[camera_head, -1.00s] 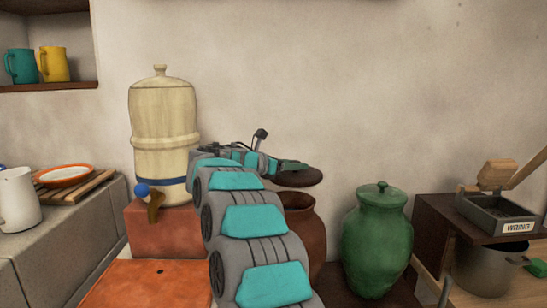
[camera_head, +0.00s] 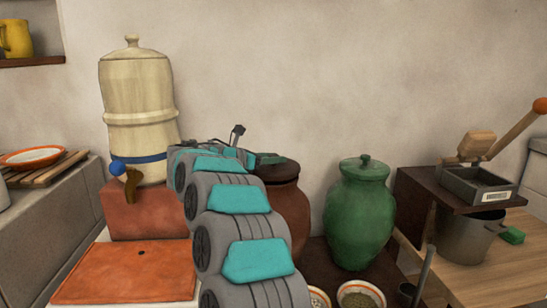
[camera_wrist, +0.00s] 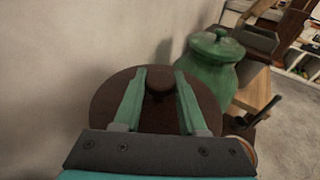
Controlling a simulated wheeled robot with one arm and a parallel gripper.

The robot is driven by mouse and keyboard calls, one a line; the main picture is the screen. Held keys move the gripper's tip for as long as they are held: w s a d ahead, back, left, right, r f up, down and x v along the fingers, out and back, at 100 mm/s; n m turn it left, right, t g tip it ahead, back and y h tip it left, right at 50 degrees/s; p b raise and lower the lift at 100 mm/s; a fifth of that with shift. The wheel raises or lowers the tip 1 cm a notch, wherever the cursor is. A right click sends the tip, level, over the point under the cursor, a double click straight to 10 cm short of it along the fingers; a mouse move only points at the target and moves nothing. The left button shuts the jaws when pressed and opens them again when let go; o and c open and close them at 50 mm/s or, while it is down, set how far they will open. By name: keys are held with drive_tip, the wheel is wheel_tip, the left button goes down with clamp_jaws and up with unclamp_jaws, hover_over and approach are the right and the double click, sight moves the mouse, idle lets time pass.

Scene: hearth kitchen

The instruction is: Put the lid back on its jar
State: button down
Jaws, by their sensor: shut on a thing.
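The dark brown lid (camera_head: 280,172) is level at the mouth of the brown jar (camera_head: 292,215), with no clear gap between them in the head view. Whether it is fully seated I cannot tell. In the wrist view the round lid (camera_wrist: 105,103) has its knob (camera_wrist: 159,84) between my two green fingers. My gripper (camera_head: 270,159) is shut on the lid by this knob; it also shows in the wrist view (camera_wrist: 160,74). My arm hides the left part of the jar, and the lid hides its mouth from the wrist camera.
A green lidded jar (camera_head: 359,215) stands close to the right. A cream water dispenser (camera_head: 138,110) on a red block is to the left. Bowls (camera_head: 361,293) sit in front of the green jar. A dark stand (camera_head: 420,200) and a metal pot (camera_head: 468,238) are further right. The wall is behind.

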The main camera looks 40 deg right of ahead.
drive_tip(key=shift+f, duration=0.65)
idle(0.5)
drive_tip(key=shift+c, duration=1.9)
unclamp_jaws()
drive_tip(key=shift+a, duration=0.1)
drive_tip(key=v, duration=0.7)
drive_tip(key=shift+a+b, duration=0.3)
drive_tip(key=shift+a, duration=0.05)
